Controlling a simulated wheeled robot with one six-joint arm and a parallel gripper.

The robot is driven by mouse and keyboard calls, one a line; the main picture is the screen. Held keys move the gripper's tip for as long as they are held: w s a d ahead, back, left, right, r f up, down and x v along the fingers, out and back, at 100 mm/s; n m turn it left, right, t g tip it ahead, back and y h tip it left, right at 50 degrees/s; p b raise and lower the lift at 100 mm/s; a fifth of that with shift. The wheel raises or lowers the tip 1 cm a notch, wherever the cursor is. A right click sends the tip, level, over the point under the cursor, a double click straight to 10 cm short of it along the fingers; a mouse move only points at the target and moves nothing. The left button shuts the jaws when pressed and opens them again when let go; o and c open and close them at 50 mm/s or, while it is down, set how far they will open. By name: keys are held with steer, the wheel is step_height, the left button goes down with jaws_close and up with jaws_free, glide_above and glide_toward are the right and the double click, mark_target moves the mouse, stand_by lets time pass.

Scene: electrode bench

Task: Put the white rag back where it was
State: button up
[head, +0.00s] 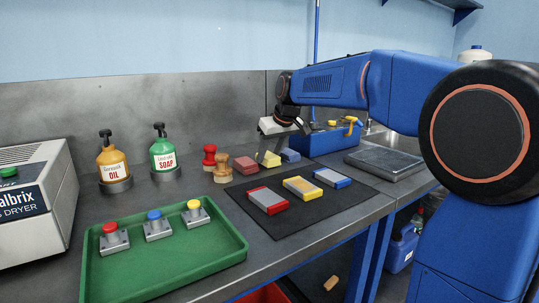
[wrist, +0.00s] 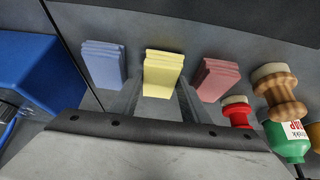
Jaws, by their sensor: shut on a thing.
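I see no white rag in either view. My gripper (head: 267,150) reaches down to the back of the bench. Its fingers (wrist: 160,94) are shut on the folded yellow rag (wrist: 164,68), which also shows in the head view (head: 270,160). A folded red rag (head: 245,165) lies left of it and a folded blue rag (head: 290,155) lies right of it, both apart from the fingers. In the wrist view the blue rag (wrist: 102,64) is on the left and the red rag (wrist: 215,78) on the right. Whether the yellow rag touches the bench is unclear.
A red-knobbed piece (head: 209,156) and a wooden one (head: 222,168) stand left of the rags. A dark mat (head: 290,225) with red, yellow and blue blocks lies in front. A green tray (head: 160,275), oil bottle (head: 112,160), soap bottle (head: 163,153) and blue box (head: 330,142) are around.

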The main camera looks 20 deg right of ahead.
steer(key=shift+f, duration=0.15)
steer(key=o, duration=0.9)
steer(key=v, duration=1.2)
